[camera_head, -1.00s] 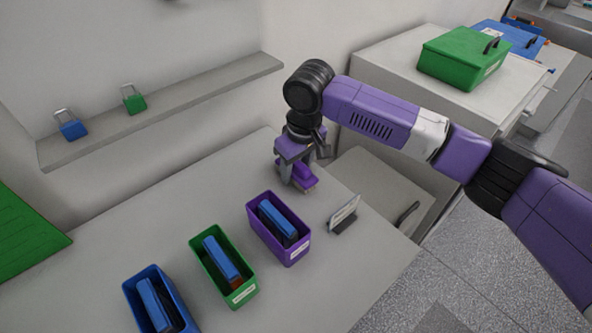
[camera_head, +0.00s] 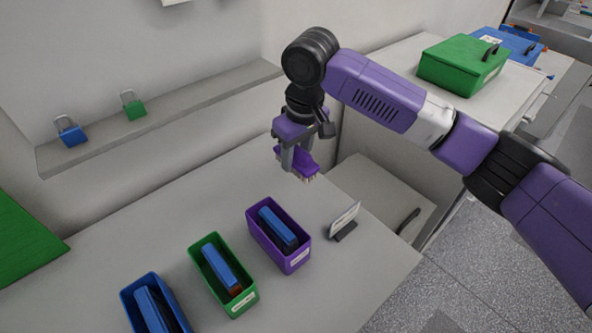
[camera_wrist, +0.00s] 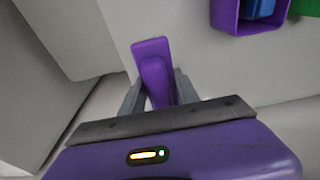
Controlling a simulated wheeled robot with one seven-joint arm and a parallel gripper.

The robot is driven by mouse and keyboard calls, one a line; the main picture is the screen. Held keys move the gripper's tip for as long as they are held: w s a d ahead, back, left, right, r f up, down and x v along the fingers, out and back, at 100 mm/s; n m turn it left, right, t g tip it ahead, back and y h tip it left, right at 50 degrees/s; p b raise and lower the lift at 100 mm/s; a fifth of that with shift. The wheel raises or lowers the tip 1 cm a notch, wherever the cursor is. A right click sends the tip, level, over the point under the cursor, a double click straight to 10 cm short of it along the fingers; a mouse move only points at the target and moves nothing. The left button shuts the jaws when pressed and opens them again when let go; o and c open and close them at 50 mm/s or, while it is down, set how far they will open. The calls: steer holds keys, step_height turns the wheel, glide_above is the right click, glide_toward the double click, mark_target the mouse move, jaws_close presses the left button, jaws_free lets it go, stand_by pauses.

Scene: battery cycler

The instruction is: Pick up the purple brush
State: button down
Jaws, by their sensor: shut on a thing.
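The purple brush (camera_head: 305,166) is held between the fingers of my gripper (camera_head: 293,160), with its pale bristles facing down. In the head view it hangs above the back right part of the table, apart from the surface. In the wrist view the purple brush (camera_wrist: 153,68) sticks out between the two grey fingers of my gripper (camera_wrist: 160,90). The fingers are shut on it and hide part of its sides.
A purple bin (camera_head: 293,262), a green bin (camera_head: 240,302) and a blue bin (camera_head: 130,306) stand in a row, each with a blue item inside. A small sign (camera_head: 343,219) stands beside the purple bin. A shelf (camera_head: 190,108) with two padlocks runs along the wall.

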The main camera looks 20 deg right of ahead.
mark_target(296, 147)
step_height(296, 147, up, 14)
steer(key=shift+f+b, duration=0.15)
steer(key=shift+b, duration=0.15)
